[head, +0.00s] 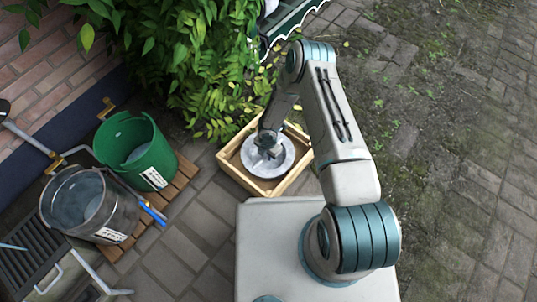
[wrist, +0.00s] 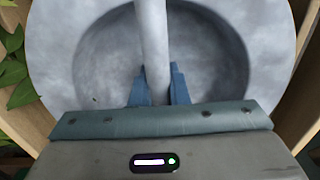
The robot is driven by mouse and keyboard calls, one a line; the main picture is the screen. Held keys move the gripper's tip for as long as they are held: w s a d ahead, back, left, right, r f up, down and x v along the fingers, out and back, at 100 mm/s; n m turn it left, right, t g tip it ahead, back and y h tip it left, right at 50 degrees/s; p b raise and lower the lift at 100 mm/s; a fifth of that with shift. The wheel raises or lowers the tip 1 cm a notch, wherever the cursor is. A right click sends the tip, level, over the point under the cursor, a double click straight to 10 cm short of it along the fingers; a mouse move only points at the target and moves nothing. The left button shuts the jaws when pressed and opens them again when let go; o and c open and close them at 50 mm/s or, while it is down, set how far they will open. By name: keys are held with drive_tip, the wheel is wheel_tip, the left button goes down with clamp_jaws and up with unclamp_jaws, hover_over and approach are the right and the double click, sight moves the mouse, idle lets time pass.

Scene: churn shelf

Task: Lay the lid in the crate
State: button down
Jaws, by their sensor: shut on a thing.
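The lid (head: 282,162) is a round grey metal disc with a raised bar handle. In the head view it is inside the outline of the wooden crate (head: 293,185), a square pale box on the paving. My gripper (head: 270,150) is over the lid's middle. In the wrist view the lid (wrist: 100,60) fills most of the picture, and my gripper (wrist: 158,85) has its two blue fingers shut on the handle bar. Wooden crate walls (wrist: 30,85) show at both sides of the lid. I cannot tell whether the lid touches the crate floor.
A green bucket (head: 135,150) and a metal bucket (head: 85,205) stand on a wooden slatted rack (head: 180,180) at the left. A leafy bush (head: 205,60) stands close behind the crate. Open paving (head: 450,190) lies to the right.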

drive_tip(key=c, duration=1.4)
unclamp_jaws()
drive_tip(key=w+d+r+m+h+p, duration=0.15)
drive_tip(key=d+r+m, duration=0.25)
drive_tip(key=r, duration=0.9)
drive_tip(key=d+r+m+t+h+p, duration=0.1)
drive_tip(key=d+r+m+p, duration=0.2)
drive_tip(key=r, duration=1.1)
drive_tip(key=w+d+r+m+h+p, duration=0.1)
drive_tip(key=d+r+m, duration=0.35)
drive_tip(key=r, duration=0.85)
drive_tip(key=s+d+r+m+y, duration=0.1)
drive_tip(key=s+d+r+m, duration=0.2)
drive_tip(key=s+r+m, duration=0.9)
drive_tip(key=s+a+r+m+y, duration=0.1)
drive_tip(key=s+r+m, duration=0.3)
drive_tip(key=s+r, duration=0.4)
drive_tip(key=shift+s+y, duration=0.65)
drive_tip(key=shift+y, duration=0.1)
